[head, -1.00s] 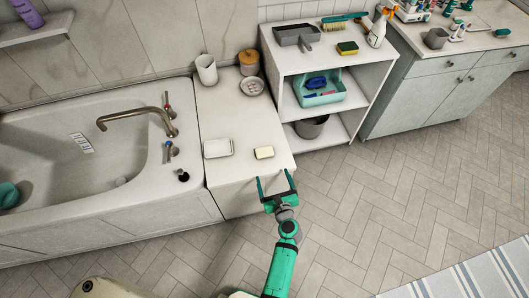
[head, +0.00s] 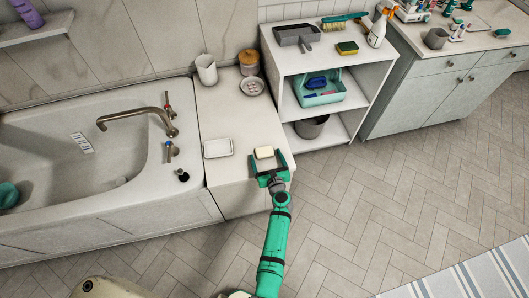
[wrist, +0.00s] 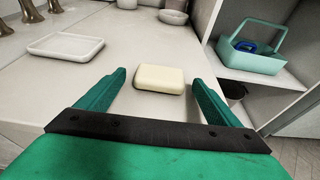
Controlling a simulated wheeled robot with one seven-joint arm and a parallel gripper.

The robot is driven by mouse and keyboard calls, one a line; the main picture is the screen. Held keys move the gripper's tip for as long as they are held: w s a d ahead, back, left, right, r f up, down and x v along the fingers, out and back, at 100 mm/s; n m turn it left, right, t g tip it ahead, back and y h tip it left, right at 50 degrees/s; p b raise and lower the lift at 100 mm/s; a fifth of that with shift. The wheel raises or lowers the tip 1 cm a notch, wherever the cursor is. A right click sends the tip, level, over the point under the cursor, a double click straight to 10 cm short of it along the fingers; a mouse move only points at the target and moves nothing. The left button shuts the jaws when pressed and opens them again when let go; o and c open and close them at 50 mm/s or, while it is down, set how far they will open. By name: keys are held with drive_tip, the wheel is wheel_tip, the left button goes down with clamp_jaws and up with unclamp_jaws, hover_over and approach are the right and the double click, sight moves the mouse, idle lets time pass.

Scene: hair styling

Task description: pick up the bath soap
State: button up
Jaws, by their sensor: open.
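The bath soap (head: 264,152) is a cream-coloured bar lying on the white counter beside the tub, near its front edge. In the wrist view the soap (wrist: 160,79) lies ahead, between the lines of my two fingers and close to their tips. My gripper (head: 266,162) is open, with its green fingers apart and reaching over the counter's front edge; it also shows in the wrist view (wrist: 159,84). Nothing is held.
A white soap dish (head: 218,148) lies left of the soap. A cup (head: 206,69), a lidded jar (head: 249,63) and a small bowl (head: 251,86) stand at the counter's back. A shelf unit (head: 352,83) with a teal caddy (head: 319,91) is to the right. The tub (head: 70,160) is left.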

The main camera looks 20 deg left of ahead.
drive_tip(key=shift+w+a+f, duration=0.15)
drive_tip(key=shift+w+a, duration=0.1)
drive_tip(key=shift+w, duration=0.15)
drive_tip(key=c, duration=1.2)
